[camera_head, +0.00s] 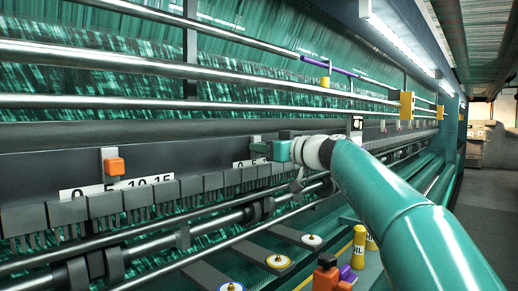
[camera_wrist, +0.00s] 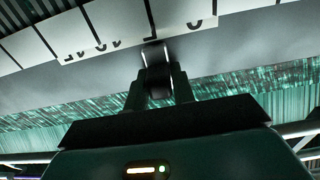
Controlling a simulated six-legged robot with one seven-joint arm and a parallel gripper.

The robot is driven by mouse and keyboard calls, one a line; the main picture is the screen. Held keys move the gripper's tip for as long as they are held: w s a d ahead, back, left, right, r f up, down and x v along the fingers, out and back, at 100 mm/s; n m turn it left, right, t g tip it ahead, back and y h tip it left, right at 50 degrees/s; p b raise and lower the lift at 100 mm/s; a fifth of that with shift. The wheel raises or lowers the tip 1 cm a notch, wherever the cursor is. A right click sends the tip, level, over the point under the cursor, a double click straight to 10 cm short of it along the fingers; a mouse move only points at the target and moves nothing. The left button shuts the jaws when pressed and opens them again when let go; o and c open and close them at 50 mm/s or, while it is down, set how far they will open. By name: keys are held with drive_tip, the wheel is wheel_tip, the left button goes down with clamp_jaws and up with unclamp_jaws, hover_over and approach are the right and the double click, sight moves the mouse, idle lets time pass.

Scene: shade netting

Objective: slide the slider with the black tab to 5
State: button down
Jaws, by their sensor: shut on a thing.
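The slider with the black tab (camera_wrist: 157,84) shows in the wrist view between the two dark fingers of my gripper (camera_wrist: 158,76). The gripper is shut on the tab. The tab sits at the edge of a white number scale (camera_wrist: 108,32), which appears upside down; its digits are partly cut off and the exact reading is unclear. There the black tab is largely hidden by the fingers.
A slider with an orange tab (camera_head: 114,166) sits on another scale (camera_head: 118,186), marked 0, 5, 10, 15, at the left. Steel rollers (camera_head: 150,68) run above. The right aisle (camera_head: 490,190) is clear.

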drive_tip(key=shift+w+d, duration=0.15)
drive_tip(key=shift+d, duration=0.05)
drive_tip(key=c, duration=1.2)
unclamp_jaws()
drive_tip(key=shift+a, duration=0.1)
drive_tip(key=shift+c, duration=0.2)
drive_tip(key=v, duration=1.4)
